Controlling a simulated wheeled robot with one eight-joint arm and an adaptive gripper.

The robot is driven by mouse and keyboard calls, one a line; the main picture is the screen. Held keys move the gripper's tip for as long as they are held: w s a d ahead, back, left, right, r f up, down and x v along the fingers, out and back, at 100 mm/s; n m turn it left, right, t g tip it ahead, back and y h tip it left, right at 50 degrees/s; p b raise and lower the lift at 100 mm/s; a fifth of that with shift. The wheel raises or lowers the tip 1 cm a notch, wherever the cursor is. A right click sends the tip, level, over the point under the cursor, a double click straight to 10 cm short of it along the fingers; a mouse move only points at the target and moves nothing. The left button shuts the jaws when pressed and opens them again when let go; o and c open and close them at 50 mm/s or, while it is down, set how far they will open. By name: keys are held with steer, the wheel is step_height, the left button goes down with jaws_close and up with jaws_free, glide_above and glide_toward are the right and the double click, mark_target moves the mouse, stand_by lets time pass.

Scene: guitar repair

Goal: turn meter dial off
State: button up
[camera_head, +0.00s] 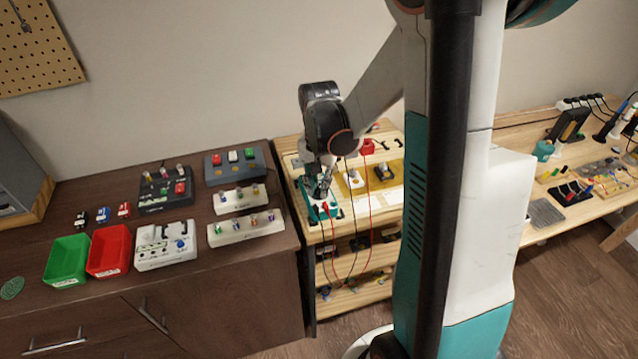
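A teal meter (319,210) lies near the left end of the light wooden bench, with red and black leads by its front edge. My gripper (320,190) points down right over the meter, at or just above its face. The fingers cover the middle of the meter, so the dial and its setting are hidden. I cannot tell whether the fingers touch the dial. The fingers are small and dark here, and their opening is unclear.
Red and black cables (369,200) hang in front of the bench. A yellow board with parts (354,181) lies right of the meter. On the dark cabinet to the left stand a green bin (67,262), a red bin (109,251) and several pedal-like boxes.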

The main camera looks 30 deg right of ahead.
mark_target(319, 189)
steer(key=shift+n, duration=0.3)
jaws_close()
steer(key=n, duration=0.2)
steer(key=shift+n, duration=2.1)
steer(key=o, duration=0.6)
jaws_free()
steer(key=shift+o, duration=0.2)
steer(key=shift+r, duration=0.1)
step_height(319, 189, up, 12)
